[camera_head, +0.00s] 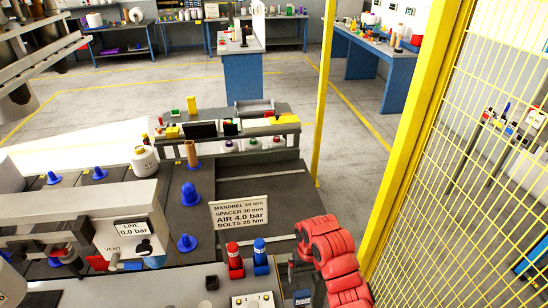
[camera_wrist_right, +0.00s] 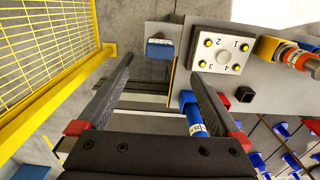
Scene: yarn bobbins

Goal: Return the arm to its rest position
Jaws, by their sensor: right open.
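My right arm (camera_head: 340,262) is red and comes in at the bottom right of the head view. Its dark gripper (camera_head: 300,268) is above the front right of the bench, to the right of a blue-capped cylinder (camera_head: 261,262) and a red-capped cylinder (camera_head: 235,262). In the right wrist view the two black fingers of the gripper (camera_wrist_right: 161,72) are spread wide with nothing between them. A blue cylinder (camera_wrist_right: 195,118) shows close beside the right finger, partly hidden by it. My left gripper is not in view.
A white numbered plate (camera_wrist_right: 219,48) and a small blue labelled block (camera_wrist_right: 160,49) lie near the fingers. A sign (camera_head: 239,216) stands behind the cylinders. A yellow mesh fence (camera_head: 470,150) rises on the right. Blue pegs (camera_head: 190,194) and a machine (camera_head: 85,215) fill the left.

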